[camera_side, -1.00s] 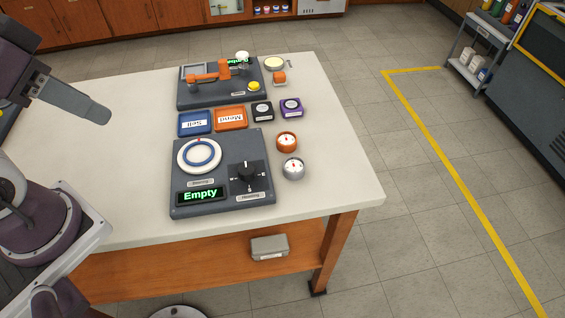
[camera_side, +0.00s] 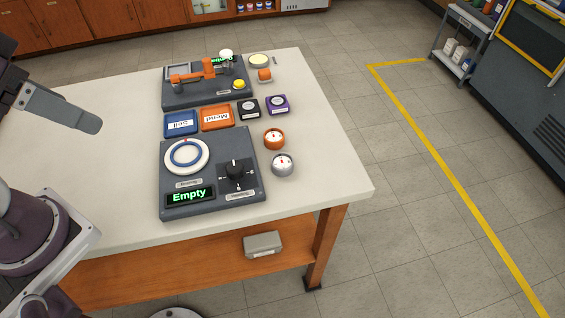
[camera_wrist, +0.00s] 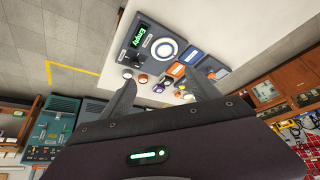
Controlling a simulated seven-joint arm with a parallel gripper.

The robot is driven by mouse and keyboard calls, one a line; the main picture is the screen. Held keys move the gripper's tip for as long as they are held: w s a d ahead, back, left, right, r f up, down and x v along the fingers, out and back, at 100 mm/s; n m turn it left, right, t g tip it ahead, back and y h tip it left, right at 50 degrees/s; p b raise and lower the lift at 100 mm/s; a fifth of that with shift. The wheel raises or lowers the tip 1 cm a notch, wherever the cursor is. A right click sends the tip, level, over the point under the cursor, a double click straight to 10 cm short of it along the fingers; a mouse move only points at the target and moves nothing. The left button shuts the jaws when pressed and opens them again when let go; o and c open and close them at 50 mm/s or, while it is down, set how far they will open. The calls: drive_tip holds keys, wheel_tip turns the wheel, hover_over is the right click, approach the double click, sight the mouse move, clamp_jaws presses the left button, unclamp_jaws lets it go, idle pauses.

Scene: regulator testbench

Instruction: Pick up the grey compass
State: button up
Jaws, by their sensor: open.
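The grey compass (camera_side: 283,165) is a small round silvery-grey case with a white dial. It stands on the white table near the right edge, just right of the dark test device (camera_side: 215,208) whose display reads Empty. A matching orange compass (camera_side: 274,139) sits just behind it. In the side view my gripper (camera_side: 90,124) is high over the left part of the table, far from the compass. In the wrist view my gripper (camera_wrist: 165,98) has its two fingers spread apart, with nothing between them close up. The grey compass appears small there, near the left finger.
Blue Sell tray (camera_side: 180,132) and orange Mend tray (camera_side: 216,127) lie behind the device. A black box (camera_side: 248,109) and a purple box (camera_side: 277,104) stand beside them. A second device (camera_side: 208,100) with an orange arm is at the back. The table's left part is clear.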

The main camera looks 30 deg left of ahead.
drive_tip(key=m+g, duration=0.6)
drive_tip(key=m, duration=1)
hover_over(282, 161)
drive_tip(key=f, duration=1.8)
drive_tip(key=shift+d+f, duration=0.2)
drive_tip(key=shift+f, duration=0.2)
drive_tip(key=f, duration=0.7)
drive_tip(key=shift+a+f, duration=0.15)
drive_tip(key=shift+a, duration=0.05)
drive_tip(key=c, duration=1.5)
